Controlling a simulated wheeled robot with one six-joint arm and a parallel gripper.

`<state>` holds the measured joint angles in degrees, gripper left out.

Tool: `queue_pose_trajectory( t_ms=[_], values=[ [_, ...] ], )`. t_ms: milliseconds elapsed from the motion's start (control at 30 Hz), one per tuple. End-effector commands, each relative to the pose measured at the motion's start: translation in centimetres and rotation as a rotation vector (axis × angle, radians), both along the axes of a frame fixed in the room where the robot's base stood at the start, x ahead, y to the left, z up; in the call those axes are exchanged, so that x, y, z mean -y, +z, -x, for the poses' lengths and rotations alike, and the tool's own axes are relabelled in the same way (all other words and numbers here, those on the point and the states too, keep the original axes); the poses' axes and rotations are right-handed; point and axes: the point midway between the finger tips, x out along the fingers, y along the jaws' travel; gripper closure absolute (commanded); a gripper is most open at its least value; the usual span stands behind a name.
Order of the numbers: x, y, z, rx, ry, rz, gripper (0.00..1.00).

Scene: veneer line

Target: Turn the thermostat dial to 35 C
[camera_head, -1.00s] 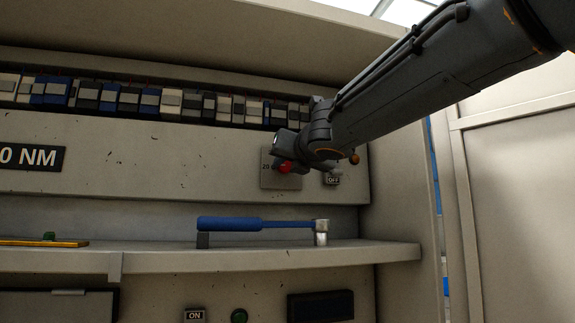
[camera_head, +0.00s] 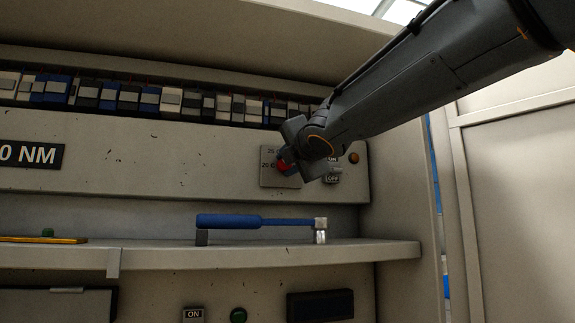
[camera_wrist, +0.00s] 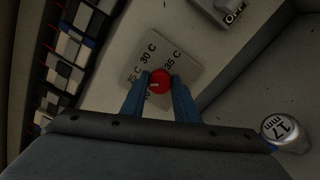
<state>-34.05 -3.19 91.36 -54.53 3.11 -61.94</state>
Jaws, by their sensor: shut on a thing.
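The red thermostat dial (camera_head: 283,167) sits on a grey square plate (camera_head: 268,180) on the panel, partly hidden by my gripper in the head view. In the wrist view the dial (camera_wrist: 160,80) lies between the two blue fingers of my gripper (camera_wrist: 159,88), which is shut on it. The plate (camera_wrist: 190,72) carries printed marks: 30 C is at the top, 35 C is at the upper right, and 25 C is at the left. A lower mark is partly hidden by a finger. A pale mark on the dial lies toward its left side; its exact setting is hard to read.
A row of breakers (camera_head: 150,100) runs above the panel. ON and OFF switches (camera_head: 333,170) and an amber button (camera_head: 354,158) are right of the plate. A blue-handled torque wrench (camera_head: 255,222) lies on the shelf below; its 17 mm socket (camera_wrist: 285,132) shows in the wrist view.

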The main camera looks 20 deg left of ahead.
Motion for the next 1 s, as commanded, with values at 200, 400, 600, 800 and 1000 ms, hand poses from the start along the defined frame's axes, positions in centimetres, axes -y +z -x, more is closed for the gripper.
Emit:
queue_pose_trajectory(
  t_ms=[200, 400, 600, 800, 1000],
  values=[
    [-0.04, -0.17, -0.01, -0.107, 0.001, -0.174, 0.95],
    [-0.02, -0.21, -0.02, -0.207, 0.000, -0.335, 0.95],
    [-0.04, -0.30, -0.02, -0.306, 0.001, -0.497, 0.95],
    [-0.06, -0.38, -0.03, -0.405, 0.001, -0.660, 0.95],
    [-0.08, -0.50, -0.03, -0.504, 0.001, -0.822, 0.95]
  ],
)
